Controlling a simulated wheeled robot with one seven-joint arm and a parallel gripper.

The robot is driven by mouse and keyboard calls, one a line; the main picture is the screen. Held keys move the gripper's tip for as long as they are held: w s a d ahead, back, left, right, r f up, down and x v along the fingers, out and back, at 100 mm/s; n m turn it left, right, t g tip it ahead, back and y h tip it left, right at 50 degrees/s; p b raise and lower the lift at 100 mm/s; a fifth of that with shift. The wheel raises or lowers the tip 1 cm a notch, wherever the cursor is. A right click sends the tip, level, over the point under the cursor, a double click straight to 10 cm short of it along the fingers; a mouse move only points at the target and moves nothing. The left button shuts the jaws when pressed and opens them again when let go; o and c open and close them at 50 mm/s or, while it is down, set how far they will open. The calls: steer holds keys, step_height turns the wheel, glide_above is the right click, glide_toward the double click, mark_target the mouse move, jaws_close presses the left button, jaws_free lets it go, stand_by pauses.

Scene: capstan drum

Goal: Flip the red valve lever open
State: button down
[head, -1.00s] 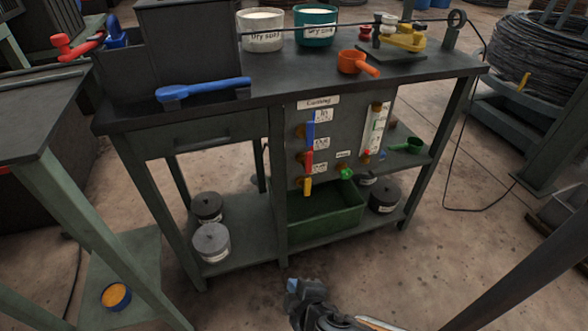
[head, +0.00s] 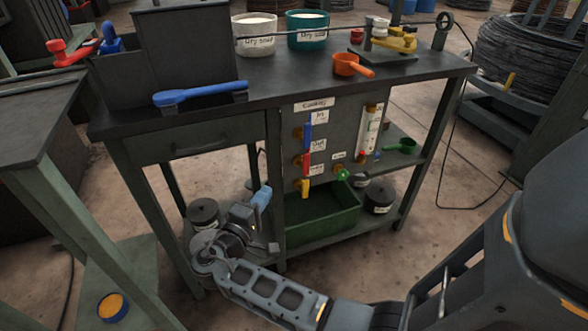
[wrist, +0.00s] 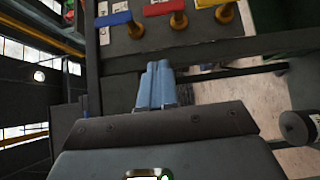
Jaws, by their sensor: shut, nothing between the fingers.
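The red valve lever (head: 306,163) is the middle of three levers on the panel's left side. It stands upright on its brass valve, between the blue lever (head: 307,136) above and the yellow lever (head: 304,188) below. In the wrist view the red lever (wrist: 164,7) shows at the top edge, between the blue lever (wrist: 114,19) and the yellow lever (wrist: 207,3). My gripper (head: 264,194) has pale blue fingers and sits left of the panel, lower than the red lever and apart from it. In the wrist view its fingers (wrist: 157,72) are together and empty.
The cooling panel (head: 345,125) hangs under the bench top (head: 290,88). A green bin (head: 322,222) stands below it. A bench post (head: 275,165) is close beside my gripper. A small green knob (head: 342,175) and a gauge tube (head: 368,130) are right of the levers.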

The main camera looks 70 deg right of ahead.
steer(key=shift+d, duration=0.1)
steer(key=p, duration=0.1)
glide_toward(304, 161)
steer(key=w+d, duration=0.4)
steer(key=shift+s+d+f+p, duration=0.15)
steer(key=shift+s+d+p, duration=0.15)
steer(key=shift+s+d, duration=0.5)
steer(key=shift+s+d+f+p, duration=0.1)
steer(key=shift+s+d+p, duration=0.15)
steer(key=shift+s+d, duration=0.55)
steer(key=shift+s+r, duration=0.1)
